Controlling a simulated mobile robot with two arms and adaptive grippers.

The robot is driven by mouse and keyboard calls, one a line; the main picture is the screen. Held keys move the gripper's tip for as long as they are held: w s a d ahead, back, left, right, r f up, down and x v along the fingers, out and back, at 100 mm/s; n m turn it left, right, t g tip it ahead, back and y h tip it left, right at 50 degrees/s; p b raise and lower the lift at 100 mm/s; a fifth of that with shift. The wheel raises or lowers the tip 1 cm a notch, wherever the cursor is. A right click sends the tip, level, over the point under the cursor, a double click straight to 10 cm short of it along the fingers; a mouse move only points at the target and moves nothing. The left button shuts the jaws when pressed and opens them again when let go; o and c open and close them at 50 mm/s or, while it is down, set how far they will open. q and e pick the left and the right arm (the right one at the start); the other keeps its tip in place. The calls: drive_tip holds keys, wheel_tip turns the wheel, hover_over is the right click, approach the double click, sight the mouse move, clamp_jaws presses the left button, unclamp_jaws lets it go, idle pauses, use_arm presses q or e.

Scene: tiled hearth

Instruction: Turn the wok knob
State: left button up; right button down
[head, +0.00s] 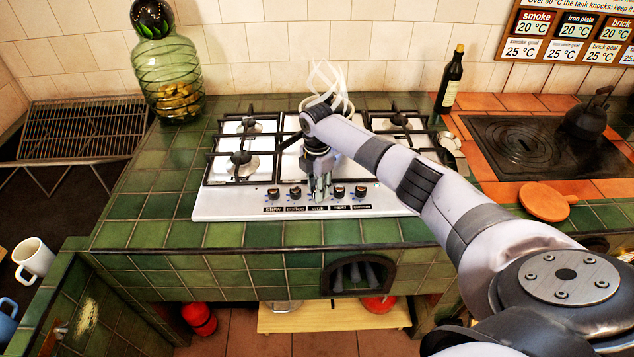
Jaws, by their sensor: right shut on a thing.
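The gas hob (240,205) is white and set in green tiles, with a row of dark knobs along its front edge. Small dark labels sit below the knobs. My right gripper (320,188) points down at the middle of this row and is shut on the wok knob, which its fingers mostly hide. The knob's angle cannot be made out. Two knobs show to the left and two to the right of my gripper. My left gripper is out of view.
A green glass jar (172,75) stands left of the hob, beside a wire rack (75,130). A dark bottle (449,80) stands at the back right. A kettle (587,118) is on the dark plate. White flame-like strips (326,85) rise behind my wrist.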

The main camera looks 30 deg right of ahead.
drive_tip(key=m+p, duration=0.1)
drive_tip(key=m, duration=0.2)
drive_tip(key=shift+r+m+p, duration=0.2)
drive_tip(key=shift+m+p, duration=0.2)
drive_tip(key=m+p, duration=0.1)
drive_tip(key=m, duration=0.2)
drive_tip(key=shift+m+p, duration=0.3)
drive_tip(key=shift+p, duration=0.05)
drive_tip(key=m+p, duration=0.1)
drive_tip(key=m, duration=0.2)
drive_tip(key=shift+w+m, duration=0.1)
drive_tip(key=shift+m, duration=0.3)
drive_tip(key=m+p, duration=0.1)
drive_tip(key=m, duration=0.2)
drive_tip(key=shift+p, duration=0.4)
drive_tip(key=m+p, duration=0.1)
drive_tip(key=m, duration=0.5)
drive_tip(key=shift+d+m+p, duration=0.1)
drive_tip(key=shift+m+p, duration=0.25)
drive_tip(key=shift+m, duration=0.05)
drive_tip(key=m, duration=0.3)
drive_tip(key=shift+m+p, duration=0.3)
drive_tip(key=shift+m, duration=1.6)
drive_tip(key=shift+w, duration=0.1)
